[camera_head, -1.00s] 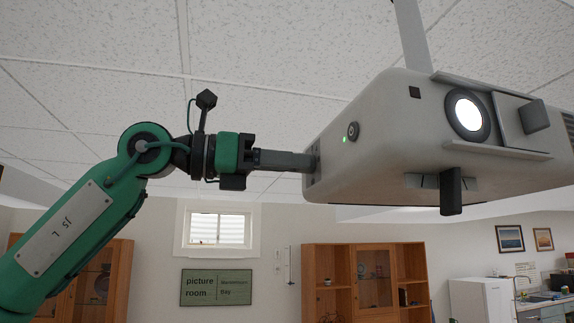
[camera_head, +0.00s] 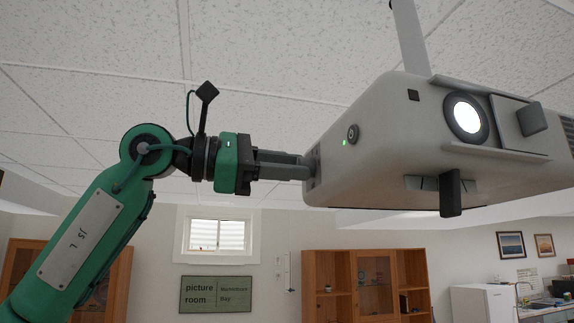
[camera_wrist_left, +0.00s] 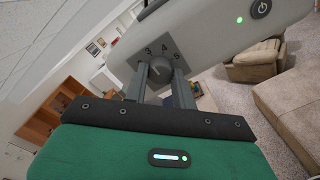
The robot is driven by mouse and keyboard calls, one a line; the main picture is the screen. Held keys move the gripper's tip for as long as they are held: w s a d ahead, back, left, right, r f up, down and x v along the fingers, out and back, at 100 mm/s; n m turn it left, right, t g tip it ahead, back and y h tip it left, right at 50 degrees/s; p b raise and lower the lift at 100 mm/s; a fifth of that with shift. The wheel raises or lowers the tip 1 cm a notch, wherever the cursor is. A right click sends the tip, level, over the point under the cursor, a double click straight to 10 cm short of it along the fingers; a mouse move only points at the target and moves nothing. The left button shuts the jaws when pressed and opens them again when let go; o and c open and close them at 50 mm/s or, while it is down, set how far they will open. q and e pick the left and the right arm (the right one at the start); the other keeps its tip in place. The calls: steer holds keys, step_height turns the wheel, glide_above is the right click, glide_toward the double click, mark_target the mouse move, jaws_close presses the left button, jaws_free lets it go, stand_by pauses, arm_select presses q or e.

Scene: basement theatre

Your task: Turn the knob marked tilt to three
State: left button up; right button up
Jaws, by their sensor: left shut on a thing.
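The grey projector (camera_head: 380,135) hangs from the ceiling at the right of the head view. My left gripper (camera_head: 306,166) reaches the side face from the left. In the wrist view its two fingers (camera_wrist_left: 158,84) lie on either side of the knob and are shut on it. The knob's pointer direction is unclear. My right gripper is not in view.
A round power button (camera_head: 353,132) with a green light is on the projector's side, near the dial. The lit lens (camera_head: 466,117) faces front. A pole (camera_head: 410,38) holds the projector up. Shelves (camera_head: 365,285) and a sign (camera_head: 216,294) are far behind.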

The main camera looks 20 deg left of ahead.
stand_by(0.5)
arm_select(q)
steer(key=o, duration=1)
steer(key=b+v, duration=0.4)
steer(key=v, duration=0.9)
steer(key=shift+s+a+b, duration=0.25)
steer(key=shift+a+b, duration=0.05)
steer(key=shift+a, duration=0.05)
steer(key=shift+w, duration=0.1)
